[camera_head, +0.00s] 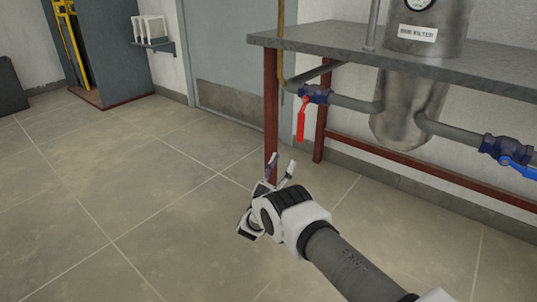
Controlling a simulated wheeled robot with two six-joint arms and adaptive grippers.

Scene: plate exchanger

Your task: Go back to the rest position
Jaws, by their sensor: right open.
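My right arm comes in from the bottom right, and my right gripper (281,172) is at the middle of the view. Its two fingers point up and stand apart with nothing between them. It is held above the tiled floor, and in the picture its fingertips overlap the foot of a red table leg. I cannot tell how far it is from that leg. My left gripper and left arm do not show.
A grey-topped table (330,48) on red legs carries a steel filter vessel (402,108). Below it are pipes with a red-handled valve (302,117) and a blue-handled valve (517,166). A grey door (222,50) is behind. The floor (120,190) at left is clear.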

